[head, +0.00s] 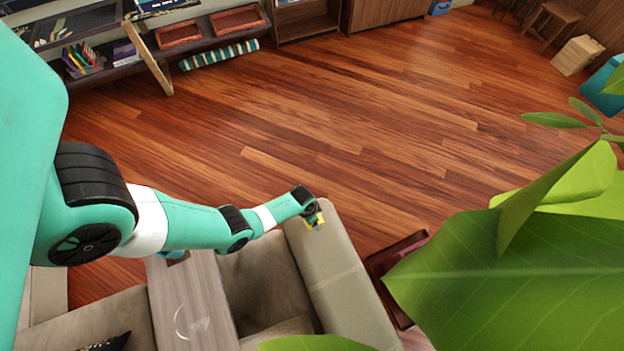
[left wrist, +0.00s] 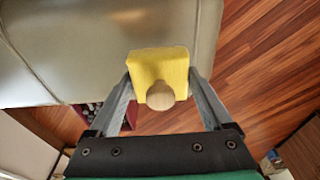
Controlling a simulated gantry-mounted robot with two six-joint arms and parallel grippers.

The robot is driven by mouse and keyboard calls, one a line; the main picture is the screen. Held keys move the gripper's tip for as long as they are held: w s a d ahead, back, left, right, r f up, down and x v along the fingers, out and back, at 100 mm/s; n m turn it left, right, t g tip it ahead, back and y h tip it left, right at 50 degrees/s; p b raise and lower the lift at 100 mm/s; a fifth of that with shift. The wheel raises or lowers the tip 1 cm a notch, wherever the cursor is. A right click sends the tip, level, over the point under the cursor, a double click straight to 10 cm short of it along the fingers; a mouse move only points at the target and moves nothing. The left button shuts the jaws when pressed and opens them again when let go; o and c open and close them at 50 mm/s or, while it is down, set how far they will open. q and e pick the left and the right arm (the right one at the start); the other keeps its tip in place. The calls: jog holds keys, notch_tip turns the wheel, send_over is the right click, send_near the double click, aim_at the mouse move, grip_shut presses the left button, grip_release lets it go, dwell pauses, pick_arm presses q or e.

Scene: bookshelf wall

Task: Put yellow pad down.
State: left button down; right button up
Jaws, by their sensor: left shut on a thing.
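The yellow pad (left wrist: 152,60) is a small block with a round wooden knob (left wrist: 160,95) on it. In the left wrist view it sits between the two fingers of my left gripper (left wrist: 161,77), which is shut on it. In the head view my left gripper (head: 312,213) is over the end of the grey sofa armrest (head: 345,272), with only a bit of the yellow pad (head: 316,222) showing. I cannot tell whether the pad touches the armrest. In the left wrist view the armrest (left wrist: 90,45) lies behind and left of the pad. My right gripper is not in view.
Beside the armrest are a sofa seat (head: 263,285) and a wooden console (head: 192,300). A dark red tray-like item (head: 383,268) stands right of the armrest. Large green leaves (head: 520,270) cover the lower right. The wooden floor (head: 340,120) beyond is clear.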

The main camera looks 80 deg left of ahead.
pick_arm(q)
jog(key=shift+s+f+b, duration=0.1)
jog(key=shift+f+b, duration=0.65)
jog(key=shift+f, duration=0.85)
grip_release()
jog(key=shift+r, duration=0.15)
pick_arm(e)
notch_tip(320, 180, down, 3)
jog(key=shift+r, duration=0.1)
pick_arm(q)
jog(key=r+p, duration=0.4)
jog(key=s+r+p, duration=0.1)
jog(key=r+p, duration=0.7)
jog(key=p, duration=0.1)
jog(key=shift+s+d+r, duration=0.15)
jog(key=shift+s, duration=0.25)
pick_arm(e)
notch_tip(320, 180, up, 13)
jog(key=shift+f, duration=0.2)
